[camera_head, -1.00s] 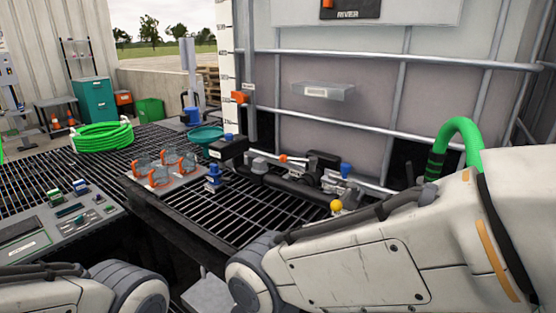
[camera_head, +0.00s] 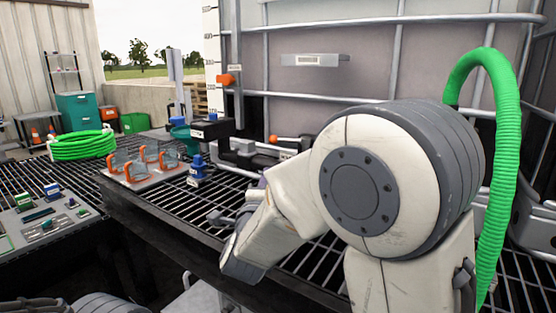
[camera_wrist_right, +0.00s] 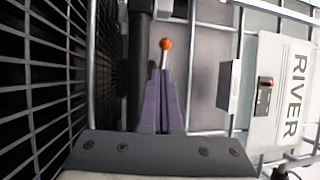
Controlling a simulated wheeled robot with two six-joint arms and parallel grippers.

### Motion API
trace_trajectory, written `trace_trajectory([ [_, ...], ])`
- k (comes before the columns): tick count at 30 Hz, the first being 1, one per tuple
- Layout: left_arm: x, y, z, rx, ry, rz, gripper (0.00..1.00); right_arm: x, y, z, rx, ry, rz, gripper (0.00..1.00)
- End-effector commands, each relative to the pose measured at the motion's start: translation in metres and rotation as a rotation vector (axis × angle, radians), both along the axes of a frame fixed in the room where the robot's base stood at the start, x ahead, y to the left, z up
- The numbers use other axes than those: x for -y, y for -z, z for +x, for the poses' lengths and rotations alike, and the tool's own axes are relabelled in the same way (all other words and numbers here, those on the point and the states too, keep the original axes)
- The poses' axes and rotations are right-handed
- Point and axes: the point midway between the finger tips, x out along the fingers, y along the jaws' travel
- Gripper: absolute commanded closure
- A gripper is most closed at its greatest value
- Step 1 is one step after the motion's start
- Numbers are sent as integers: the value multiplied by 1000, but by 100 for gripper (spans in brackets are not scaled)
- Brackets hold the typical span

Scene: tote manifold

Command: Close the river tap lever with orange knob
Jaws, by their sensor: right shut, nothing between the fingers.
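The river tap lever's orange knob (camera_head: 273,139) shows in the head view, just left of my raised right arm, on the pipework in front of the caged tote. In the right wrist view the orange knob (camera_wrist_right: 166,44) tops a pale metal stem straight beyond my right gripper (camera_wrist_right: 164,73). Its purple fingers are shut with nothing between them. The fingertips are close to the stem's lower end; I cannot tell whether they touch. In the head view my right arm hides most of the valve and gripper. My left gripper is out of view.
A RIVER panel (camera_wrist_right: 291,88) with an orange-marked part is right in the wrist view. A green hose (camera_head: 498,150) rises beside my right arm. Goggles (camera_head: 145,160), a blue-topped fitting (camera_head: 197,170) and a control panel (camera_head: 45,218) lie left on or near the grating.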

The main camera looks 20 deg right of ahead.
Motion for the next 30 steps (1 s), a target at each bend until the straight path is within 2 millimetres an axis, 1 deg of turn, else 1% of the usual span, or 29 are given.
trace_trajectory([
  [1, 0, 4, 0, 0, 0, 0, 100, 7, 1, -1, 25, 26, 7, 100],
  [4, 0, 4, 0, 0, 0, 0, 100, 15, -4, 0, 55, 51, 17, 100],
  [7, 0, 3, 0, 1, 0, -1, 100, 21, -7, 9, 59, 55, 18, 100],
  [11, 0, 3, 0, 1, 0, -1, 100, 33, -11, 29, 58, 55, 16, 100],
  [18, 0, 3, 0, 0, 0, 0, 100, 57, -21, 75, 56, 54, 15, 100],
  [21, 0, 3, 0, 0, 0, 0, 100, 65, -25, 91, 55, 52, 15, 100],
  [25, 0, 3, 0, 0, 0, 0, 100, 73, -28, 106, 56, 51, 15, 100],
  [30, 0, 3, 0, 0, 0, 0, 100, 78, -31, 116, 55, 50, 14, 100],
])
